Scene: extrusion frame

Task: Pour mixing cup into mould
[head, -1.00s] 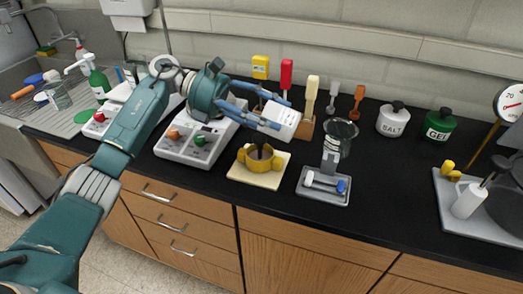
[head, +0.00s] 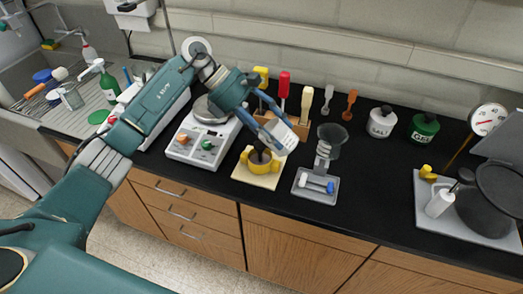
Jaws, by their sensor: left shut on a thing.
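My left gripper (head: 262,128) is shut on a white mixing cup (head: 281,137). The cup is tilted, its mouth down toward the yellow mould (head: 246,157). A dark stream or dark content (head: 260,157) shows at the middle of the mould, just under the cup; I cannot tell whether it is still flowing. The mould sits on a cream board (head: 262,180) on the black counter. The gripper's fingers hide part of the cup. My right gripper is not in view.
A hot plate (head: 203,146) stands left of the mould. A grey tray (head: 301,192) with a clear beaker (head: 330,140) is to the right. Upright tools stand in a wooden block (head: 300,127) behind. Salt (head: 381,122) and green gel (head: 424,128) jars stand farther right.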

